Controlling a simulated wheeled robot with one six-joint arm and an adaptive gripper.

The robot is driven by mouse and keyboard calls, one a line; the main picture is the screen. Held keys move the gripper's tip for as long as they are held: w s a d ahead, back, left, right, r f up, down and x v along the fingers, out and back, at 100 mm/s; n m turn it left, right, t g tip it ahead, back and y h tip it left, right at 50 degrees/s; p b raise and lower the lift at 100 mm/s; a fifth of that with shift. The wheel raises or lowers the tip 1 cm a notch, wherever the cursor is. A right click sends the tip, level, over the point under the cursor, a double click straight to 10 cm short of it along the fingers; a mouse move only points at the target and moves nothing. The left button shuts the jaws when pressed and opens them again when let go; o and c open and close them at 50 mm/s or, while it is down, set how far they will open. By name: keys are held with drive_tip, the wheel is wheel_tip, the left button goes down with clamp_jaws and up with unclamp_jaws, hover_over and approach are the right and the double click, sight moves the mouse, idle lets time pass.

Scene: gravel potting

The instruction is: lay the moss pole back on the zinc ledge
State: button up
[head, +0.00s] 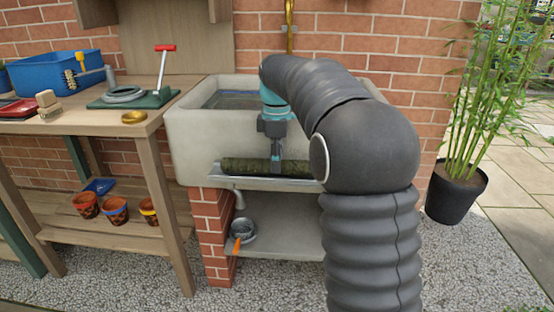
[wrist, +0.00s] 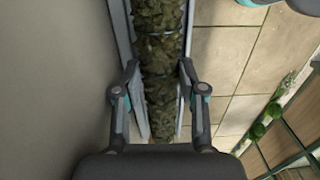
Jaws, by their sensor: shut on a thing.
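The moss pole (head: 245,165) is a dark green, mossy cylinder lying level along the front of the stone sink. My gripper (head: 275,163) comes down on it from above and is shut on it. In the wrist view the pole (wrist: 160,50) runs between the two fingers of my gripper (wrist: 158,85), one on each side. The zinc ledge (head: 225,175) is a grey metal strip on the sink's front, directly under the pole. In the wrist view its edges (wrist: 123,30) show on both sides of the pole. My arm hides the right end of both in the head view.
The sink (head: 195,140) stands behind the ledge, on a brick pier (head: 217,225). A wooden bench (head: 150,122) on the left holds a blue crate (head: 45,78) and tools. Below the sink, a shelf (head: 275,245) holds a small metal pot (head: 243,229). A potted bamboo (head: 455,195) stands right.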

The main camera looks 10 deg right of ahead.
drive_tip(key=shift+f, duration=0.2)
drive_tip(key=o, duration=1)
wheel_tip(320, 180, up, 15)
drive_tip(key=p, duration=0.3)
drive_tip(key=s+f+m+t+b, duration=0.1)
drive_tip(key=s+f+m+t, duration=0.2)
drive_tip(key=s+m, duration=0.85)
drive_tip(key=s+f+m+t, duration=0.1)
drive_tip(key=s+f, duration=0.6)
drive_tip(key=s, duration=0.3)
drive_tip(key=s+f+m+t, duration=0.2)
drive_tip(key=s+f, duration=0.5)
drive_tip(key=s, duration=0.3)
drive_tip(key=shift+s, duration=0.35)
